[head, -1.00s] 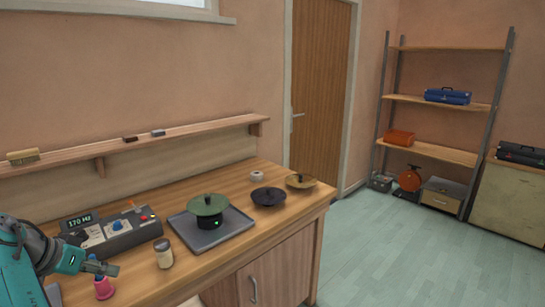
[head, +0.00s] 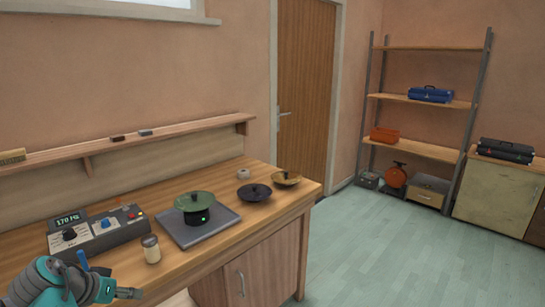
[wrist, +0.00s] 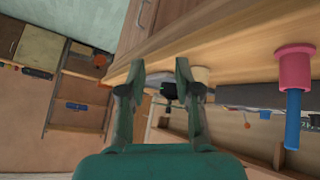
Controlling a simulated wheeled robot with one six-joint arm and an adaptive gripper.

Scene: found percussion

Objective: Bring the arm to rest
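My gripper (head: 132,293) is at the lower left of the head view, low by the bench's front edge. In the wrist view my gripper (wrist: 157,75) shows two fingers standing apart with nothing held between them. A pink holder (wrist: 295,68) with a blue rod (wrist: 293,120) stands to the right of the fingers in the wrist view. In the head view the blue rod (head: 82,260) shows behind my arm, which hides the pink holder. My gripper is apart from both.
On the wooden bench (head: 185,262) stand a control box (head: 98,232) reading 170 Hz, a lidded jar (head: 151,249), a grey tray (head: 222,234) with a green disc (head: 194,201) on a black unit, a dark disc (head: 254,192) and a brass disc (head: 286,178). The floor (head: 400,245) at right is clear.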

